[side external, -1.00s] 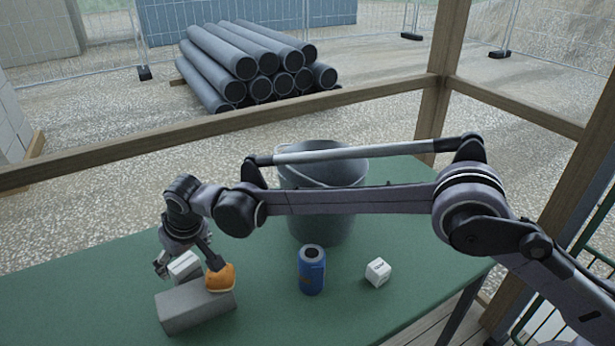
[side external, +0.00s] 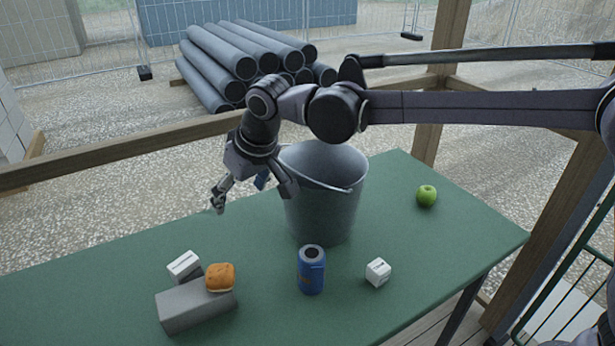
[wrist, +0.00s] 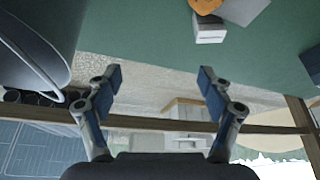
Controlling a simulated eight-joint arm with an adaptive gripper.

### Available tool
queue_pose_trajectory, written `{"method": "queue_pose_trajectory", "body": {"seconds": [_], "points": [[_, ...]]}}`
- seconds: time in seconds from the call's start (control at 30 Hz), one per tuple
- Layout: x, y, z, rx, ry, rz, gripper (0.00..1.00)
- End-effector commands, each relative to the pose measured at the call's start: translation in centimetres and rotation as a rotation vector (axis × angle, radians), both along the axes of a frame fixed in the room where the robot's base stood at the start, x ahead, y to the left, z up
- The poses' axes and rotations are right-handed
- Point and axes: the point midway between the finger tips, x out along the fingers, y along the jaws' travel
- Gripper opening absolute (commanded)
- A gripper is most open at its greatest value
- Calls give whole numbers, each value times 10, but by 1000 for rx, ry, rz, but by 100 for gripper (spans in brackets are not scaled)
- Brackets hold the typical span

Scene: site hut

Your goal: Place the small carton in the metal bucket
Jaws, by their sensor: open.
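A small white carton (side external: 184,265) lies on the green table, touching or close behind a grey block; it also shows in the wrist view (wrist: 209,30). A second small white box, cube-like (side external: 378,272), stands right of a blue can. I cannot tell from its print which one is the task's carton. The grey metal bucket (side external: 322,205) stands upright at the table's back, its handle lowered over the near side; its wall fills the wrist view's upper left (wrist: 40,30). My gripper (side external: 252,196) is open and empty above the table, left of the bucket; its spread fingers show in the wrist view (wrist: 160,78).
A bread roll (side external: 220,277) rests on the grey block (side external: 196,306). The blue can (side external: 311,270) stands in front of the bucket. A green apple (side external: 427,196) is at the back right. The table's left part is clear. A wooden rail (side external: 100,160) runs behind the table.

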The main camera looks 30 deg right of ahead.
Motion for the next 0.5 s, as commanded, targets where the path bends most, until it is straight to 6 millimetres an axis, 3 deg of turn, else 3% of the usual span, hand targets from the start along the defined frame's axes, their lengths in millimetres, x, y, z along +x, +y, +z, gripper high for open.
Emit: {"method": "queue_pose_trajectory", "body": {"seconds": [0.03, 0.23, 0.5], "points": [[-6, -26, 9, 4, -7, -19, 80], [-36, -110, 31, 17, -40, -79, 80], [-100, -207, 33, 26, -87, -162, 80]]}}
